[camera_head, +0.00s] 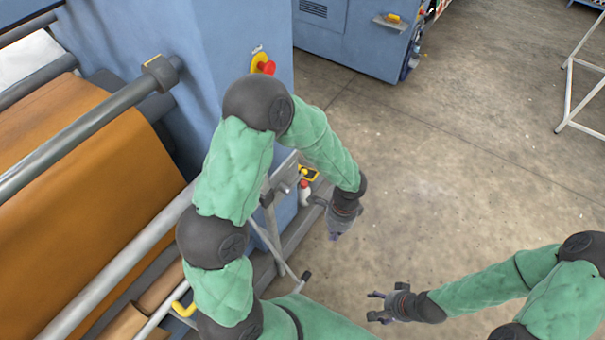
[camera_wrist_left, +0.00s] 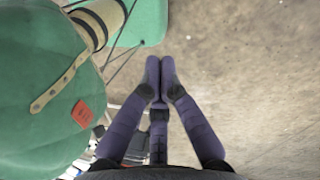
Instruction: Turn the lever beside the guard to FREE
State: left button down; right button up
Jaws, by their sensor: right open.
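The blue press frame (camera_head: 165,50) stands at the left. Beside my left arm, low on its side, are a yellow-and-black plate (camera_head: 308,173), a small red-and-white part (camera_head: 304,192) and metal rods. One rod ends in a dark tip (camera_head: 305,276). I cannot tell which part is the lever, and no FREE marking is readable. My left gripper (camera_head: 337,233) hangs over the floor, right of these parts and apart from them. In the left wrist view its purple fingers (camera_wrist_left: 159,72) meet at the tips with nothing between. My right gripper (camera_head: 370,306) is open and empty at the lower right.
A red button on a yellow base (camera_head: 263,63) sits on the press frame. Rollers (camera_head: 90,135) and brown sheet (camera_head: 60,190) fill the left. A yellow handle (camera_head: 183,302) is at lower left. A white metal frame (camera_head: 567,95) stands at right. The floor (camera_head: 450,170) between is clear.

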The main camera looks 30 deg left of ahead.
aim_at(299, 180)
pick_arm(q)
jog(key=w+a+r+m+t+y+p, duration=0.1)
jog(key=w+a+r+m+y, duration=0.2)
jog(key=r, duration=0.7)
jog(key=w+a+r+m+t+y, duration=0.1)
jog(key=w+a+r+m+y, duration=0.2)
jog(key=r, duration=0.7)
jog(key=shift+w+a+t+y+p, duration=0.35)
jog(key=shift+w+a, duration=0.25)
jog(key=shift+a, duration=0.2)
jog(key=b+x, duration=0.5)
jog(key=x, duration=0.9)
jog(key=shift+s, duration=0.1)
jog(key=shift+p, duration=0.6)
jog(key=shift+f+g, duration=0.15)
jog(key=shift+g, duration=0.3)
jog(key=shift+p, duration=0.3)
